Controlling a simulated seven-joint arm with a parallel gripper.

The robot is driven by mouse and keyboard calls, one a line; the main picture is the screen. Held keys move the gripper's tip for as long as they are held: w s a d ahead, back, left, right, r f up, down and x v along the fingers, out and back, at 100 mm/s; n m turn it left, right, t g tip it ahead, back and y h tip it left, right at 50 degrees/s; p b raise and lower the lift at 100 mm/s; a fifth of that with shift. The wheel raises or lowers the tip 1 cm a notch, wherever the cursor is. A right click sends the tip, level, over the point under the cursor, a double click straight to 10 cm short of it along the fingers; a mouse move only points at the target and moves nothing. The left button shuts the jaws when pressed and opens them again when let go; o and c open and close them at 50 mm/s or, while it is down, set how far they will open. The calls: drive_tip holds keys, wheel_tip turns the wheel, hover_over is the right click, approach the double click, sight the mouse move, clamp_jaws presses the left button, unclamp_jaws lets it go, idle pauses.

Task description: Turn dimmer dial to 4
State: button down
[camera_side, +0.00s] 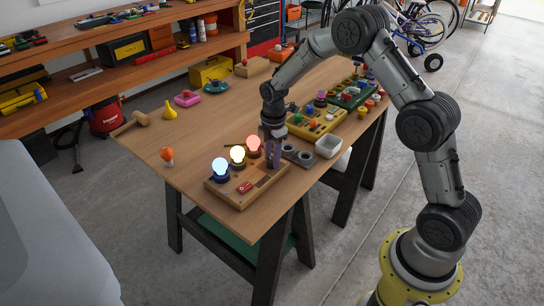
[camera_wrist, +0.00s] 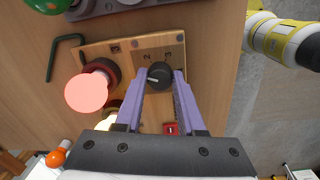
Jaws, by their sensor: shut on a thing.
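The dimmer dial (camera_wrist: 159,75) is a black round knob with a pale pointer mark toward the left in the wrist view. It sits on a wooden board (camera_wrist: 135,52), with small dark numerals around it that are hard to read. My gripper (camera_wrist: 160,80) has its purple fingers closed on the dial from both sides. In the side view my gripper (camera_side: 273,162) points down at the board's right end and hides the dial. Red (camera_side: 253,144), yellow (camera_side: 237,154) and blue (camera_side: 220,169) bulbs on the board are lit.
A red switch (camera_side: 245,187) is on the board's front part. A grey holder (camera_side: 297,155) and a white bin (camera_side: 328,146) stand to the right. An orange bulb (camera_side: 167,156) and a mallet (camera_side: 139,121) lie left. A hex key (camera_wrist: 60,52) lies beside the board.

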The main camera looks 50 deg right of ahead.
drive_tip(key=m, duration=0.4)
drive_tip(key=shift+r+m, duration=0.1)
drive_tip(key=shift+m, duration=0.2)
drive_tip(key=m, duration=0.3)
drive_tip(key=shift+m, duration=0.4)
drive_tip(key=m, duration=0.7)
drive_tip(key=shift+a, duration=0.15)
drive_tip(key=m, duration=0.3)
drive_tip(key=shift+m+g, duration=0.3)
drive_tip(key=shift+m, duration=0.1)
drive_tip(key=m, duration=0.4)
drive_tip(key=shift+w+m, duration=0.1)
drive_tip(key=shift+m, duration=0.2)
drive_tip(key=m, duration=0.3)
drive_tip(key=shift+m, duration=0.3)
drive_tip(key=shift+w+m, duration=0.1)
drive_tip(key=shift+m, duration=1.7)
